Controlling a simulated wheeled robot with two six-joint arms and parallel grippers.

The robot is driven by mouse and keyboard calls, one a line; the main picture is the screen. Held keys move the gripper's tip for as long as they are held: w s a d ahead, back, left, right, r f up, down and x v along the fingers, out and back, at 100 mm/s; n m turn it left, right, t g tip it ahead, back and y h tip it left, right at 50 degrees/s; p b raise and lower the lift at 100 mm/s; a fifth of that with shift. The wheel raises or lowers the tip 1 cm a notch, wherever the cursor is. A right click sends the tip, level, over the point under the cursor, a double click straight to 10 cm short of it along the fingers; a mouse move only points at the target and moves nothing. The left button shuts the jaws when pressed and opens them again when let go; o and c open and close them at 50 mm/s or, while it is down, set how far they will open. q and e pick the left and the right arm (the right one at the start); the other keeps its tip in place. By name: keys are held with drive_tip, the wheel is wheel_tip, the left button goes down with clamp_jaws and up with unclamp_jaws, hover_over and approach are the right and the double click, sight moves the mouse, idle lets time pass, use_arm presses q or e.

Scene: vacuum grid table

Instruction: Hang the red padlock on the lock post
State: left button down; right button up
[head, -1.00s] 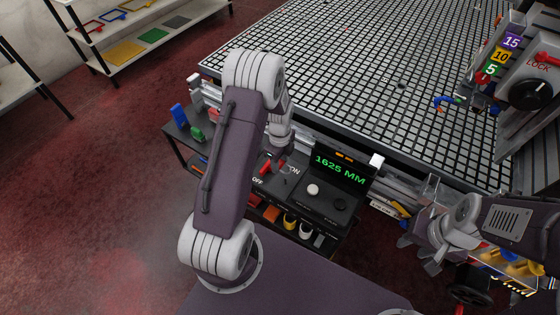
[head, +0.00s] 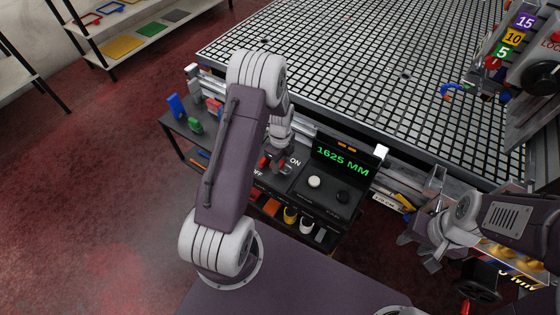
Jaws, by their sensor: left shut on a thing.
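My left gripper (head: 272,165) points down at the left side of the black control panel, by the ON and OFF labels. It is shut on a small red piece (head: 263,163), which looks like the red padlock; the arm partly hides it. More red shows just right of the fingers, and I cannot tell whether it is the same piece. I cannot make out the lock post, which is likely hidden near the gripper. My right gripper (head: 422,252) is empty, its fingers apart, at the lower right, away from the panel.
The control panel (head: 318,208) has a lit 1625 MM display (head: 342,160) and knobs. A side shelf (head: 180,133) at the left carries blue, green and red items. The large grid table (head: 340,60) lies behind. A dial unit (head: 541,78) stands at the far right.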

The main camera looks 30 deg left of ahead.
use_arm(q)
drive_tip(key=shift+f+b, duration=0.75)
drive_tip(key=shift+f, duration=0.65)
drive_tip(key=c, duration=0.7)
unclamp_jaws()
wheel_tip(320, 180, up, 9)
drive_tip(key=shift+r+p, duration=0.1)
drive_tip(key=shift+p, duration=0.2)
